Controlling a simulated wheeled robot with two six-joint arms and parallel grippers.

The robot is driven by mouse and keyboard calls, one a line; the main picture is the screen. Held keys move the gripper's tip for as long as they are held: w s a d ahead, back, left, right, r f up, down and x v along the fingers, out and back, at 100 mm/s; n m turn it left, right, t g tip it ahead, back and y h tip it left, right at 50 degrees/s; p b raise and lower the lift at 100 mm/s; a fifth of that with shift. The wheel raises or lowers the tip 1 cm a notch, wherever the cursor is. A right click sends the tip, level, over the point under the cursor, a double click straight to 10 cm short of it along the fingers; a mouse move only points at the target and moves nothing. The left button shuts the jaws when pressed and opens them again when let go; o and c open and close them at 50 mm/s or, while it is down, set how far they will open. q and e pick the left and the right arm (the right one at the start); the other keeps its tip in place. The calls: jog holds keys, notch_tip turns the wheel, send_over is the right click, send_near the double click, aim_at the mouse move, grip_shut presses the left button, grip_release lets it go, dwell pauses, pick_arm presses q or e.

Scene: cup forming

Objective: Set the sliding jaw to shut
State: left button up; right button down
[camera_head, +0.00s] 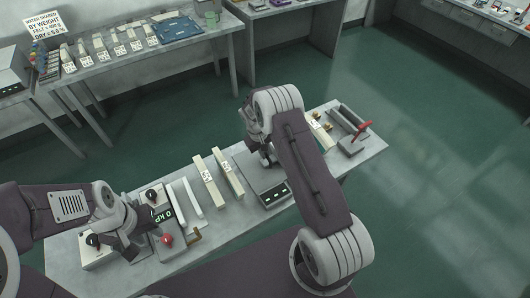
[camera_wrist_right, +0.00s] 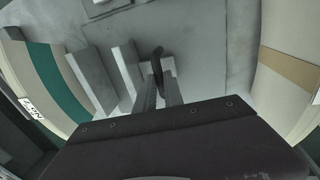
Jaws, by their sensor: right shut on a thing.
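The device under my right gripper (camera_head: 266,158) has a grey plate and a dark front panel (camera_head: 273,193). In the right wrist view, my two fingers (camera_wrist_right: 159,90) are closed around an upright dark handle (camera_wrist_right: 157,58). The handle rises from a small pale block (camera_wrist_right: 167,66). Two grey upright blocks (camera_wrist_right: 128,66) (camera_wrist_right: 90,75) stand left of it, apart from the fingers. Which of these is the sliding jaw, and how far it stands open, I cannot tell. My left gripper (camera_head: 132,257) is low over the left control box (camera_head: 98,256); its fingertips are too small to read.
Beside the left box are a display reading 0 kP (camera_head: 163,213) and a red knob (camera_head: 166,240). Long labelled bars (camera_head: 209,182) lie mid-bench. A device with a red handle (camera_head: 363,129) stands at the right end. Labelled samples fill the back table (camera_head: 190,45).

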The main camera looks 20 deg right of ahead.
jog(key=shift+w+r, duration=0.1)
jog(key=shift+r, duration=0.05)
dwell(0.7)
jog(key=d, duration=0.2)
jog(key=d+b, duration=0.1)
jog(key=d, duration=0.1)
jog(key=w+d, duration=0.1)
jog(key=d, duration=0.2)
jog(key=shift+d+b, duration=0.2)
jog(key=shift+b, duration=0.1)
jog(key=shift+w+a+r, duration=0.1)
jog(key=c, duration=1.7)
grip_release()
jog(key=shift+o, duration=1.2)
jog(key=shift+s+d, duration=0.2)
jog(key=shift+w+a+r, duration=0.1)
jog(key=shift+a+r, duration=0.05)
jog(key=shift+r, duration=0.05)
notch_tip(320, 180, up, 8)
jog(key=a+b, duration=0.1)
jog(key=shift+s+a+r, duration=0.15)
jog(key=shift+s+a, duration=0.05)
jog(key=shift+a, duration=0.05)
